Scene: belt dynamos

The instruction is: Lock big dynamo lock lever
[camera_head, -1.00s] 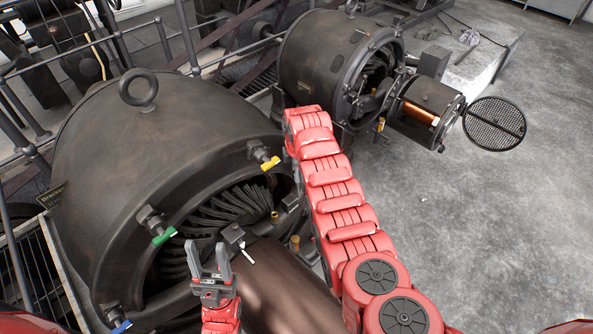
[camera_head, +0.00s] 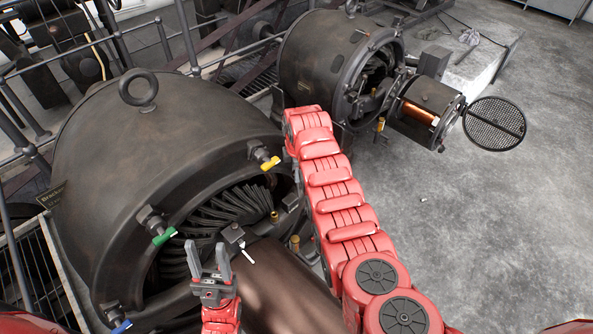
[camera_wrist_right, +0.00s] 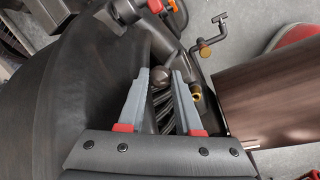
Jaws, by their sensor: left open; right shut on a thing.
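The big dynamo (camera_head: 165,130) fills the left of the head view, its round front open over dark vanes. Handles with yellow (camera_head: 270,163), green (camera_head: 164,236) and blue (camera_head: 121,327) ends sit around its rim. My left gripper (camera_head: 210,252) is open and empty in front of that opening. My right arm crosses the middle of the head view and hides its own gripper there. In the right wrist view, my right gripper (camera_wrist_right: 162,72) has its fingertips on either side of a dark round knob (camera_wrist_right: 159,75) beside the dynamo's rim, and is shut on it.
A brown cylinder (camera_head: 285,285) extends from the big dynamo's front. A smaller dynamo (camera_head: 325,58) stands behind, with an open part holding a copper coil (camera_head: 420,113) and a round mesh cover (camera_head: 494,123). Concrete floor (camera_head: 470,230) is clear at right.

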